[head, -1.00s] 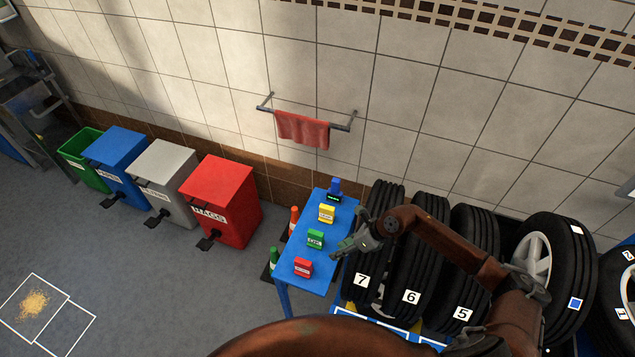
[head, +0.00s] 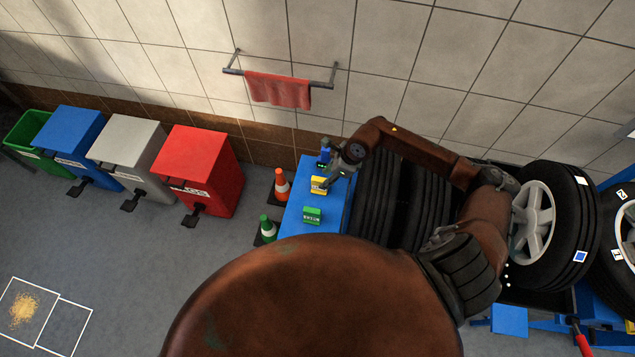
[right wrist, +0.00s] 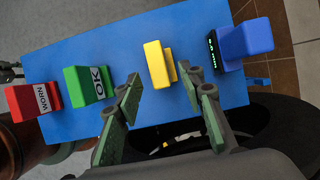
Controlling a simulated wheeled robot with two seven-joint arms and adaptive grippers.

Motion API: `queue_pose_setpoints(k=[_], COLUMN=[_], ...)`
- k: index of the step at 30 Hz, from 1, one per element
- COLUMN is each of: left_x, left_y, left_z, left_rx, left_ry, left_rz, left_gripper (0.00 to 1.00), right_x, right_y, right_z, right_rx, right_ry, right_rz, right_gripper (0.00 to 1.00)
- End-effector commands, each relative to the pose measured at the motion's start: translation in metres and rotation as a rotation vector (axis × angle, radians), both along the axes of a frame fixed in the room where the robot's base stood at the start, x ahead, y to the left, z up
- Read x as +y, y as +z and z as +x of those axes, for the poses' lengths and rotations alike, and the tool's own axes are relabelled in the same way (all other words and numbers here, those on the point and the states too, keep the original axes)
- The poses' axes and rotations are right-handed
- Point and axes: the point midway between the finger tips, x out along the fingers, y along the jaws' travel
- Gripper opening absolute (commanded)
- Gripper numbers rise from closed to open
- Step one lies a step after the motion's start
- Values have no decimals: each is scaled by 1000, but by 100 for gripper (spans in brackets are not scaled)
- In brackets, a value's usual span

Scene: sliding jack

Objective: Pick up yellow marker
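The yellow marker (head: 319,187) is a small block standing on the blue table (head: 295,221). It also shows in the right wrist view (right wrist: 156,66). My right gripper (head: 336,171) is over the table beside the yellow marker. In the right wrist view my right gripper (right wrist: 167,86) is open, with one finger on each side of the line to the yellow marker and nothing between the tips. The marker is just beyond the fingertips; contact does not show. My left gripper is not in view.
A green OK block (right wrist: 92,85) and a red WORN block (right wrist: 32,111) stand on the left in the wrist view. A blue device with a display (right wrist: 240,42) stands close right of the yellow marker. Tyres (head: 417,205) stand right of the table.

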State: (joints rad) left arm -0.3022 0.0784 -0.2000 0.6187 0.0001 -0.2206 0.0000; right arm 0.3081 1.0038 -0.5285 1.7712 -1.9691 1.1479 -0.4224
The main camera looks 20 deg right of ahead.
Motion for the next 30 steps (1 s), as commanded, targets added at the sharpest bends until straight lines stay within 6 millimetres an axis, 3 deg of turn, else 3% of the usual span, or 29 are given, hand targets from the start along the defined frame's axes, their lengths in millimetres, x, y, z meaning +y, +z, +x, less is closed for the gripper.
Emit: queue_pose_setpoints(k=[5,15,23,30], left_x=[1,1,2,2], left_y=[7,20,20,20], left_z=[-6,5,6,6], left_rx=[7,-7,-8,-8], left_ry=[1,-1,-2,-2], left_rz=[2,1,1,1], left_gripper=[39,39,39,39], right_x=[7,21,22,22], right_y=[-16,-55,-57,-57], right_z=[4,15,15,15], right_rx=[2,0,-1,-1], right_ry=[-3,1,3,3], right_rz=[3,0,1,1], right_gripper=[36,36,36,19])
